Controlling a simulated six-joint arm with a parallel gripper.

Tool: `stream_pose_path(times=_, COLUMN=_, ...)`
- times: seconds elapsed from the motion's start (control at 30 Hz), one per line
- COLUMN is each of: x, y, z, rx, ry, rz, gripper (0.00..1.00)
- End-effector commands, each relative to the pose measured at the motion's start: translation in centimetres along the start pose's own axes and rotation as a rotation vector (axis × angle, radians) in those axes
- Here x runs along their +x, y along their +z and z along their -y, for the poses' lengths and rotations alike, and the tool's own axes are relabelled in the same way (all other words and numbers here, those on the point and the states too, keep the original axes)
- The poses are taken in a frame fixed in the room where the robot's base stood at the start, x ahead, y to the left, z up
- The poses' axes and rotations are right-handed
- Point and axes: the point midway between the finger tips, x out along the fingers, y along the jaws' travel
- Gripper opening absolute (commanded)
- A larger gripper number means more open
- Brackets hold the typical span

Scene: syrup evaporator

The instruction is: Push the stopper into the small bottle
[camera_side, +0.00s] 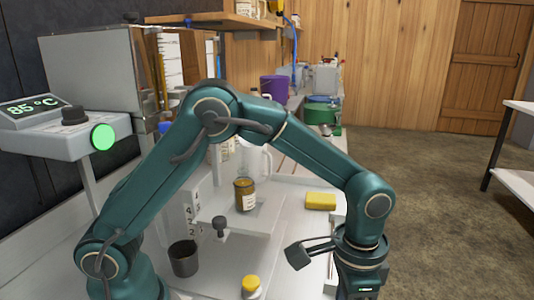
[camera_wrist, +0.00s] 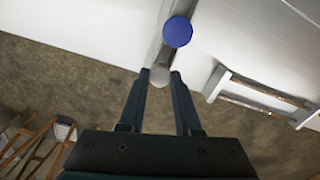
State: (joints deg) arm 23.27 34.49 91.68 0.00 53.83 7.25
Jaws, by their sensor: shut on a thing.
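My gripper (camera_wrist: 160,85) shows in the wrist view, with its two dark fingers on either side of a pale grey round piece (camera_wrist: 160,75). This piece looks like the stopper, seen end on and gripped at the fingertips. A blue round top (camera_wrist: 178,32) lies just beyond it, over a narrow grey strip; I cannot tell what it belongs to. In the side view my wrist points down at the lower right, and the fingertips are cut off by the bottom edge. I cannot make out the small bottle for certain in either view.
In the side view, an amber jar (camera_side: 245,197) stands on a white platform. A yellow-topped container (camera_side: 251,284), a dark cup (camera_side: 184,258) and a yellow sponge (camera_side: 320,201) are on the bench. A control box (camera_side: 60,135) reads 85 °C. Open floor lies at right.

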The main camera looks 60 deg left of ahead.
Motion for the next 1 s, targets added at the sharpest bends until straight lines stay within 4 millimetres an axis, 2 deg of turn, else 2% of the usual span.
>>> stream_pose_path(times=0.33, x=-0.3, y=0.0, z=0.0, rx=0.0, ry=0.0, rz=-0.001, gripper=0.06)
stream_pose_path(times=1.0, x=-5.0, y=0.0, z=0.0, rx=0.0, ry=0.0, rz=-0.002, gripper=0.06)
